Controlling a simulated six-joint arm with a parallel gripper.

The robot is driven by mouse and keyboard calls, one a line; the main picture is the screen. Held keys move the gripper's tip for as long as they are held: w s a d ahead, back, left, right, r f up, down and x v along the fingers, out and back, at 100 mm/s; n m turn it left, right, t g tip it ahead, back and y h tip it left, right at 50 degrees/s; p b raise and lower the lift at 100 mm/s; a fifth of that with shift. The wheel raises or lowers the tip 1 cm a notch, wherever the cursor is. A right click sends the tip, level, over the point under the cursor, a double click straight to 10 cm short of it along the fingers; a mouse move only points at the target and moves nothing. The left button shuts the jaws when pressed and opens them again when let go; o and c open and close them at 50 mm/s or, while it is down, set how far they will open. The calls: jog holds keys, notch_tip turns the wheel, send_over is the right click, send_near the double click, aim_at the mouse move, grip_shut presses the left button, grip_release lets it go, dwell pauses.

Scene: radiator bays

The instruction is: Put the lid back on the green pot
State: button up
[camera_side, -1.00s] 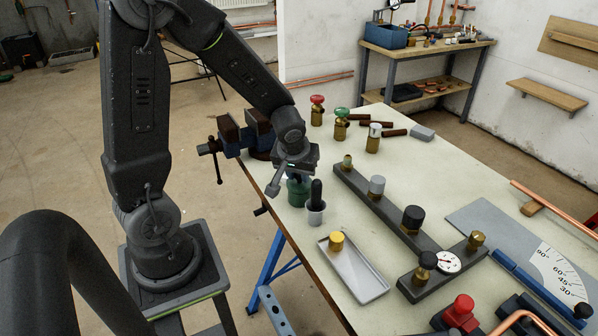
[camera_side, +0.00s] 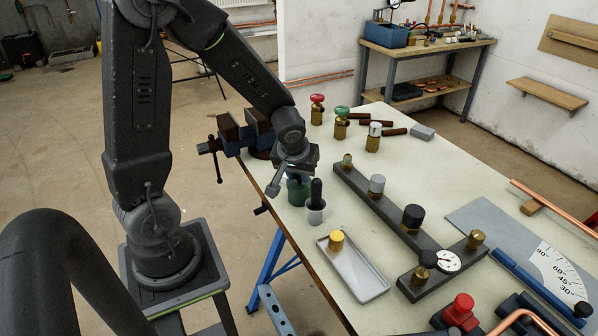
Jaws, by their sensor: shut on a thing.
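The green pot (camera_side: 299,192) stands on the pale bench top near its left edge. My gripper (camera_side: 292,180) is directly above the pot, pointing down at its top. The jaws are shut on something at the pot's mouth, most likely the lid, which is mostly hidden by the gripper. I cannot tell whether the lid is seated on the rim or just above it.
A grey cup with a black-handled tool (camera_side: 316,205) stands close to the right of the pot. A blue vise (camera_side: 250,138) is behind it. A dark manifold bar (camera_side: 385,212) with several valves runs to the right.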

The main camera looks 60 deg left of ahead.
jog(key=o, duration=1.5)
jog(key=shift+c, duration=0.2)
jog(key=shift+r, duration=3.55)
jog(key=shift+c, duration=0.2)
grip_shut()
jog(key=shift+f, duration=0.25)
